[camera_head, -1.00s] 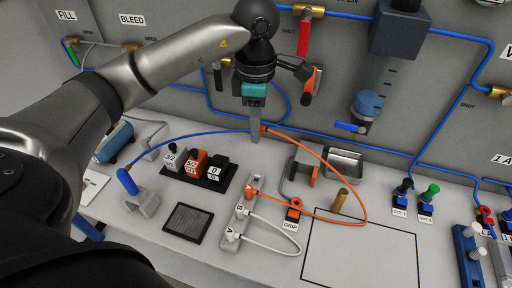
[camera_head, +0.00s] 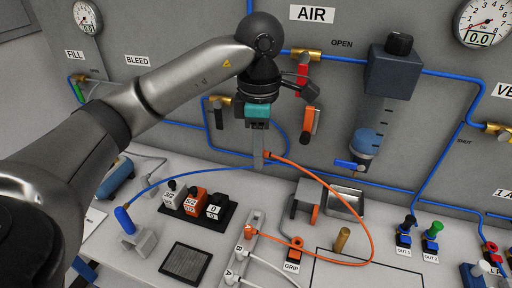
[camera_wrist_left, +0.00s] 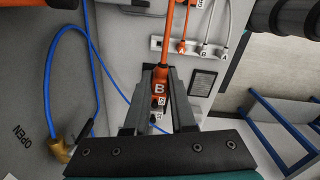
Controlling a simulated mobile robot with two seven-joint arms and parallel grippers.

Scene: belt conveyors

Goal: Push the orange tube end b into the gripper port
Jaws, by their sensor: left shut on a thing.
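My left gripper (camera_head: 258,165) points down and is shut on one end of the orange tube, held in the air in front of the grey panel. In the left wrist view the held orange tube end (camera_wrist_left: 160,86) sits between the fingers and bears a "B" label. The orange tube (camera_head: 367,225) loops right and down, then back left to an orange end in the white rack (camera_head: 252,240). The orange gripper port (camera_head: 295,246), labelled "GRIP", sits on the table, below and right of my gripper and apart from the held end. My right gripper is not in view.
A grey stand with an orange part (camera_head: 307,197), a metal tray (camera_head: 345,203) and a brass post (camera_head: 341,240) stand near the port. Black-based switches (camera_head: 193,204) sit to the left. Valve levers (camera_head: 303,72) and blue pipes are on the panel behind.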

